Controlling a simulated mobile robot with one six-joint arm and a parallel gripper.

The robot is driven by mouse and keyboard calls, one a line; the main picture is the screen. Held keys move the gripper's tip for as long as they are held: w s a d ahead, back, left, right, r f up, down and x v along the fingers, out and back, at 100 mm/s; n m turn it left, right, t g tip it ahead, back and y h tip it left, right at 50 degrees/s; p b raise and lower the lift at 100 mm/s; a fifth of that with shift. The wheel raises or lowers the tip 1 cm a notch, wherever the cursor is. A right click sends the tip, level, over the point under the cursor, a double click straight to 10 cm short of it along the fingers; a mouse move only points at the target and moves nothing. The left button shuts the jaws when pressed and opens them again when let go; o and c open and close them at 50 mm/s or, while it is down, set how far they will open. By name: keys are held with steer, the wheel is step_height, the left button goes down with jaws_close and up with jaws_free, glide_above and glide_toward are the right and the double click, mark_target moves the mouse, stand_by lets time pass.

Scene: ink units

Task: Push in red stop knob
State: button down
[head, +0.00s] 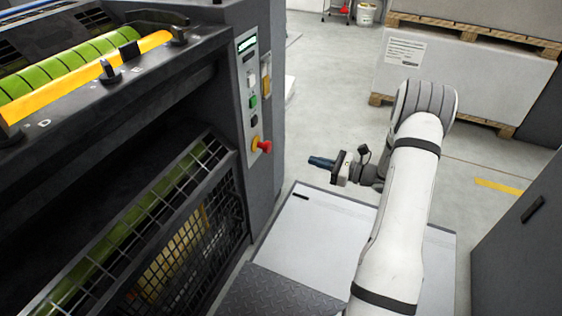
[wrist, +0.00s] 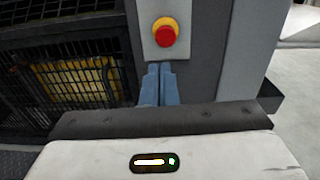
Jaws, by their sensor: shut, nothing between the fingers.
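The red stop knob (head: 264,146) sticks out from the lower end of the light grey control panel (head: 247,90) on the machine's side. In the wrist view the knob (wrist: 164,36) sits on a yellow base, at top centre. My gripper (head: 311,162) is shut and empty, to the right of the knob and a little lower in the head view, with a clear gap between them. In the wrist view the blue fingertips (wrist: 159,68) are together and point up the picture, just below the knob. Nothing hides the knob.
A green button (head: 253,101) and other controls sit above the knob. A black mesh guard (head: 180,245) covers the machine's lower left. A white-topped box (head: 310,240) stands below my gripper. A grey cabinet (head: 520,240) is at right, and pallet stacks (head: 465,80) are behind.

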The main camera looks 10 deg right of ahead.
mark_target(270, 148)
steer(key=shift+w+d+f+t, duration=0.15)
steer(key=shift+d+f+t, duration=0.15)
steer(key=shift+d+f, duration=0.1)
steer(key=shift+a, duration=0.1)
steer(key=b+x, duration=0.2)
steer(key=x, duration=0.4)
steer(key=b+x, duration=0.2)
steer(key=x, duration=0.5)
steer(key=shift+a+f+b, duration=0.1)
steer(key=shift+f+b, duration=0.1)
steer(key=shift+b, duration=0.1)
steer(key=shift+w+a+r, duration=0.1)
steer(key=shift+w+a, duration=0.2)
steer(key=shift+p+x, duration=0.3)
steer(key=shift+x, duration=0.7)
